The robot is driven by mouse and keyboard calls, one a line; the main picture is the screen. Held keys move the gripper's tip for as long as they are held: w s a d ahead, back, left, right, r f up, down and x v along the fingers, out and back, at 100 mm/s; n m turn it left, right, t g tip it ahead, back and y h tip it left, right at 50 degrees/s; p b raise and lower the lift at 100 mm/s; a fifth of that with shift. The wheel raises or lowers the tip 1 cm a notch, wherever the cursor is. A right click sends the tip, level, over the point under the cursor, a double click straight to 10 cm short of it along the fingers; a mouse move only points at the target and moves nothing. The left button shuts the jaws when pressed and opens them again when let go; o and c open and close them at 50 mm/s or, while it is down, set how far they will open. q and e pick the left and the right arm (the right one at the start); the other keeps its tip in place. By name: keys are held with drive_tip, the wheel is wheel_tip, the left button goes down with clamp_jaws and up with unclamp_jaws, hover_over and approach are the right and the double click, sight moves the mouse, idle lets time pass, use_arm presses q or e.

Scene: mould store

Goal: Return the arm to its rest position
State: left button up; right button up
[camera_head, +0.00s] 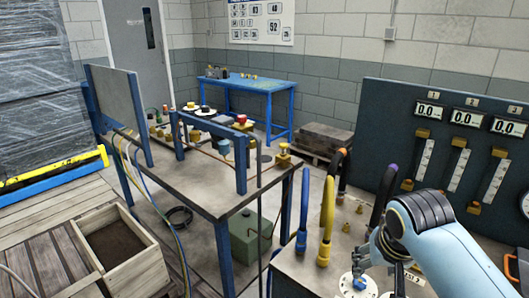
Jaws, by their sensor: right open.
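My right arm, light blue with a dark ribbed joint, comes in from the lower right. Its gripper (362,277) points down over the right-hand bench (308,272), close to a white round fitting (358,286) on the bench top. The gripper is open, with nothing seen between its fingers. I cannot tell whether it touches the fitting. The lower part of the gripper is partly hidden by the arm and the frame edge. My left gripper is not in view.
Blue, yellow, orange-tipped and purple-tipped hoses (327,222) stand left of my arm. A gauge panel (440,160) rises behind it. A metal table with a blue frame (190,182) stands at the centre left. A wooden box (118,250) lies at the lower left.

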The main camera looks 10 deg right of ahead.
drive_tip(key=s+a+r+n, duration=0.1)
drive_tip(key=s+r+n, duration=0.25)
drive_tip(key=s, duration=0.65)
drive_tip(key=s+a+r+n, duration=0.15)
drive_tip(key=s+r, duration=0.25)
drive_tip(key=s, duration=0.7)
drive_tip(key=s+d+f+g+b, duration=0.15)
drive_tip(key=f+b, duration=0.45)
drive_tip(key=f, duration=1.3)
drive_tip(key=d+f+b, duration=0.2)
drive_tip(key=f+b, duration=0.3)
drive_tip(key=f, duration=1.4)
drive_tip(key=s+f+g+b, duration=0.1)
drive_tip(key=s+f+b, duration=0.3)
drive_tip(key=s+f, duration=0.5)
drive_tip(key=s+d+f+b, duration=0.1)
drive_tip(key=s+f+b, duration=0.4)
drive_tip(key=s+f, duration=0.4)
wheel_tip(320, 180, down, 6)
drive_tip(key=shift+s+f+g+y, duration=0.25)
drive_tip(key=shift+s+g+y, duration=0.1)
drive_tip(key=shift+s+y, duration=0.05)
